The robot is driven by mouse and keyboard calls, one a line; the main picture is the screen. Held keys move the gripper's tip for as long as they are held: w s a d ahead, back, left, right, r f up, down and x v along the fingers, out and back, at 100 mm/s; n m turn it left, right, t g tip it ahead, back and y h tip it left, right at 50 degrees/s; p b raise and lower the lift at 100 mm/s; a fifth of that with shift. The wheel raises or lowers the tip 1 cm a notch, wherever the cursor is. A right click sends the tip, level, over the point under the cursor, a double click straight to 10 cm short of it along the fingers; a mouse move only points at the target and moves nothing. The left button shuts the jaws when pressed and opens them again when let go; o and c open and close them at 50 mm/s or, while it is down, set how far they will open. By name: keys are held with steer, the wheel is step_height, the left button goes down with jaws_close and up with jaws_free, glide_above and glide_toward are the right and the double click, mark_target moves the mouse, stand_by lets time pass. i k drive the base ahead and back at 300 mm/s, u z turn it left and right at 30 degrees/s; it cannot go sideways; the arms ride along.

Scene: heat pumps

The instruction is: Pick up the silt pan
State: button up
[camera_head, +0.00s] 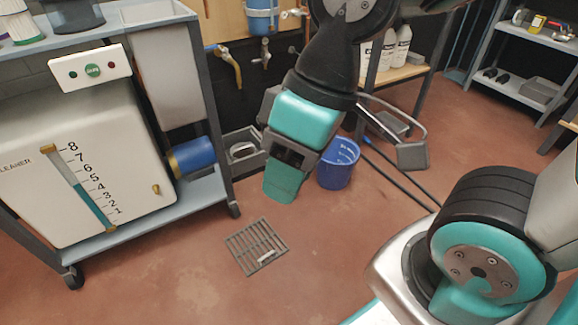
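No thing in view is clearly marked as the silt pan. A grey open box with a pale loop handle (241,153) sits low, just left of my gripper, partly hidden by the cart's leg and the gripper. I cannot tell which of these, if either, is the silt pan. My gripper (284,182) points down in the upper middle, above the floor and apart from the grate. Its teal fingers overlap in this view, and nothing shows held between them.
A floor grate (256,245) with a small pale handle lies below my gripper. A blue bucket (338,165) stands right behind the gripper. A wheeled cart (170,204) with a white cleaner tank (115,140) fills the left. Hoses cross the floor at right. The front middle floor is clear.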

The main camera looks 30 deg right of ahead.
mark_target(243, 152)
steer(key=z, duration=2.05)
steer(key=i, duration=1.6)
steer(key=u, duration=3.2)
steer(key=i, duration=0.5)
steer(key=u, duration=0.1)
